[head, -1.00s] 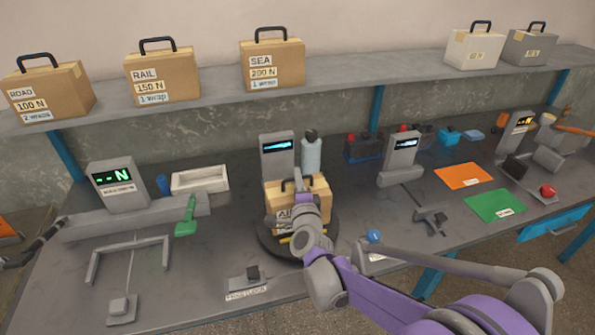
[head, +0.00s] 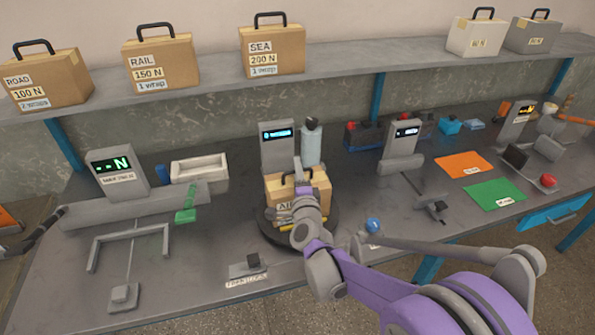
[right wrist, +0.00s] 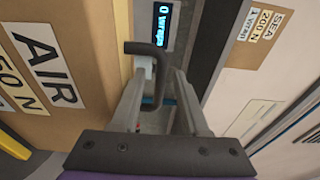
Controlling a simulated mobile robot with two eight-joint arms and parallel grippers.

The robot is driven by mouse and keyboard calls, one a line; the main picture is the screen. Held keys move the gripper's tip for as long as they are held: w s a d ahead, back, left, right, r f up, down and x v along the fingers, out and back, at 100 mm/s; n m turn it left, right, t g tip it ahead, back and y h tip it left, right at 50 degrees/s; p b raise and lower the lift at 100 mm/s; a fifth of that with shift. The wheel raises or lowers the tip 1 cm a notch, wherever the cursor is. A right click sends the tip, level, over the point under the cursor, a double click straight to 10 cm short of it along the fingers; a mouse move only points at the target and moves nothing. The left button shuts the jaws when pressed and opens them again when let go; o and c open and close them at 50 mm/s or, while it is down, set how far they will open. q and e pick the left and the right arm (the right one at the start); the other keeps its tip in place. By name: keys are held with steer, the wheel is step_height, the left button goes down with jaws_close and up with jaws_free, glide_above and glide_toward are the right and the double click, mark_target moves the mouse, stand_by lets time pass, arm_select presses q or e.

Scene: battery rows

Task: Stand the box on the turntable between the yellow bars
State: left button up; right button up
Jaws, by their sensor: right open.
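The brown box labelled AIR (head: 283,189) stands upright over the round dark turntable (head: 268,236). In the right wrist view its labelled side (right wrist: 62,40) fills the left. A yellow bar (head: 286,227) shows low at its near side and in the wrist view (right wrist: 12,143); a second bar and the box's bottom edge are hidden, so I cannot tell whether it sits fully between the bars. My right gripper (right wrist: 160,85) is open, its fingers on either side of the box's dark handle (right wrist: 151,48). My left gripper is not in view.
A display post (head: 277,155) and a grey bottle (head: 311,143) stand close behind the box. Labelled boxes, including SEA (head: 272,52), stand on the shelf above.

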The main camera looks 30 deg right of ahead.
steer(key=shift+r, duration=0.15)
steer(key=shift+s+a, duration=0.15)
steer(key=shift+s, duration=0.15)
steer(key=v, duration=1.1)
steer(key=s+a+f+n+g+y, duration=0.2)
steer(key=a+n+y, duration=0.2)
steer(key=a+n, duration=0.25)
steer(key=s+a+f+n+g+y, duration=0.1)
steer(key=s+a+f+n+y, duration=0.15)
steer(key=a+n+y, duration=0.35)
steer(key=s+d+f+n+g+h, duration=0.1)
steer(key=s+f+n+g, duration=0.3)
steer(key=s, duration=0.3)
steer(key=s+d+f+n+g+h, duration=0.1)
steer(key=s+f+n+g, duration=0.3)
steer(key=s, duration=0.4)
steer(key=shift+s+f+n+g+h, duration=0.15)
steer(key=shift+f+n+g+h, duration=0.15)
steer(key=shift+f+n+h, duration=0.5)
